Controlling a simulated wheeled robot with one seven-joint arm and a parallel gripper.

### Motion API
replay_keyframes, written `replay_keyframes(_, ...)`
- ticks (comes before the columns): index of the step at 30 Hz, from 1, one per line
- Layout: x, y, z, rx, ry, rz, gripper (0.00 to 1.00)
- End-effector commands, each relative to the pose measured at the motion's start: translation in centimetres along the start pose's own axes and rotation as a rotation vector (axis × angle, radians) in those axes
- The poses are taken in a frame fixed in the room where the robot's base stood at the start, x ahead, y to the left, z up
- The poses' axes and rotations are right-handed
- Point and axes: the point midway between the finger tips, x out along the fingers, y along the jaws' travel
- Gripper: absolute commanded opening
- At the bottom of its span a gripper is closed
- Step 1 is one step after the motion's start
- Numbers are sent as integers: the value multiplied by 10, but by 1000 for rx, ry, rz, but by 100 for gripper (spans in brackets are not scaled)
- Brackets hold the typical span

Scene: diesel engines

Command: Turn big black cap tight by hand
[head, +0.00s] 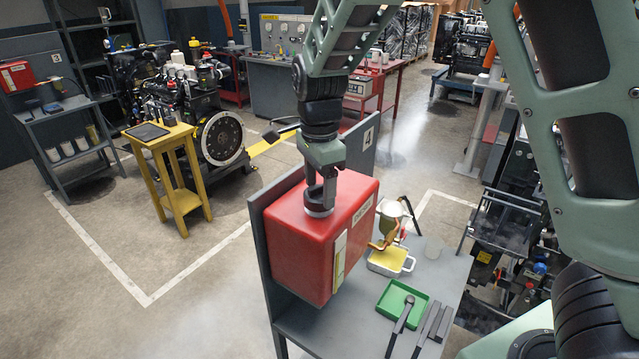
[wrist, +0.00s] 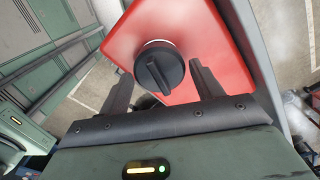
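The big black cap (wrist: 160,68) sits on a pale neck on top of the red tank (wrist: 197,32). In the wrist view it is round with a raised grip bar across it. My gripper (wrist: 161,84) is open, with one black finger on each side of the cap and visible gaps between. In the head view my gripper (head: 319,200) hangs over the top of the red tank (head: 318,245) and hides most of the cap. I cannot tell how far the cap is screwed down.
The tank stands on a grey bench (head: 300,325) against its upright panel (head: 262,240). A green tray (head: 388,292), dark bars (head: 430,322), a white pan (head: 380,262) and a funnel (head: 391,208) lie to its right. A yellow stand (head: 180,200) and an engine (head: 190,95) are farther left.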

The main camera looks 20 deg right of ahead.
Motion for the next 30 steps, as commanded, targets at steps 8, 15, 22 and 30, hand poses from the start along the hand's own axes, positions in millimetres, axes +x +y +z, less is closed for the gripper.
replay_keyframes(8,0,0,0,2,0,0,9)
replay_keyframes(15,2,0,0,91,0,0,67)
replay_keyframes(22,2,0,0,88,0,1,81)
replay_keyframes(30,1,0,0,88,0,1,78)
